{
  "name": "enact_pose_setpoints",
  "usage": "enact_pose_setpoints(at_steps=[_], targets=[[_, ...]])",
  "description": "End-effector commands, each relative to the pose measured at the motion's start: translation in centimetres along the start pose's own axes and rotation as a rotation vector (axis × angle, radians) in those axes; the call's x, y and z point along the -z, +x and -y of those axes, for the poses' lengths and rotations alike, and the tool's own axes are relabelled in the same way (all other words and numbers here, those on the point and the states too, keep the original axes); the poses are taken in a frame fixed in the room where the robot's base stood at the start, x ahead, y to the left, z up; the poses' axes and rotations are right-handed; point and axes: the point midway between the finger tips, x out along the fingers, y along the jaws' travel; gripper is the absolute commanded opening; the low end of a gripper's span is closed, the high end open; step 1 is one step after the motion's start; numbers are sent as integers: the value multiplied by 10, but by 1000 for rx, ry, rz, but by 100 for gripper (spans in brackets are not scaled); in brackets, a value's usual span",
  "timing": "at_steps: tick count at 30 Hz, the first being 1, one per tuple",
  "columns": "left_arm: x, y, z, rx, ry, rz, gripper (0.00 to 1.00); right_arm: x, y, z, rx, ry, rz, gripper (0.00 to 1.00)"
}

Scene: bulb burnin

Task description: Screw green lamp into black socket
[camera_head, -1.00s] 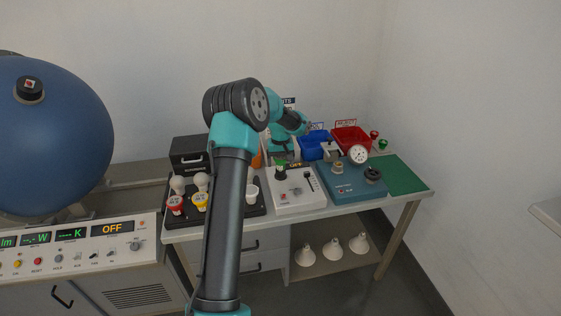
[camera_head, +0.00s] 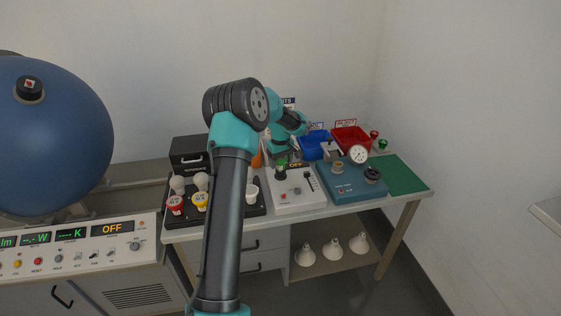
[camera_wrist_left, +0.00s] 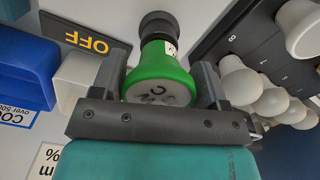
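The green lamp (camera_wrist_left: 160,75) is in the left wrist view, its wide printed face toward the camera and its narrow end at the black socket (camera_wrist_left: 158,24). In the head view the lamp (camera_head: 281,163) stands above the black socket (camera_head: 281,174) on the white tester box. How far its thread is in is hidden. My left gripper (camera_wrist_left: 160,88) has one finger on each side of the lamp, and both look to touch it. My right gripper is in neither view.
The white box (camera_head: 290,200) has an OFF display (camera_wrist_left: 86,40) and a lever. A black tray with red lamp (camera_head: 175,204), yellow lamp (camera_head: 200,201) and white bulbs stands left. A teal gauge unit (camera_head: 350,184), blue bin (camera_head: 316,147) and red bin (camera_head: 352,138) are right and behind.

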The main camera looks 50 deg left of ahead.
Motion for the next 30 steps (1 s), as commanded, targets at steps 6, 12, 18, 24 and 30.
enact_pose_setpoints(at_steps=[6,12,18,24,30], targets=[[0,0,0,0,0,0,46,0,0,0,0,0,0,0],[0,0,0,1,13,1,39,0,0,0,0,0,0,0],[0,0,1,1,152,1,39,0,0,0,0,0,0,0],[0,0,1,2,338,1,39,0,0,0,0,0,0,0],[0,1,1,2,522,1,39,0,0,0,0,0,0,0]])
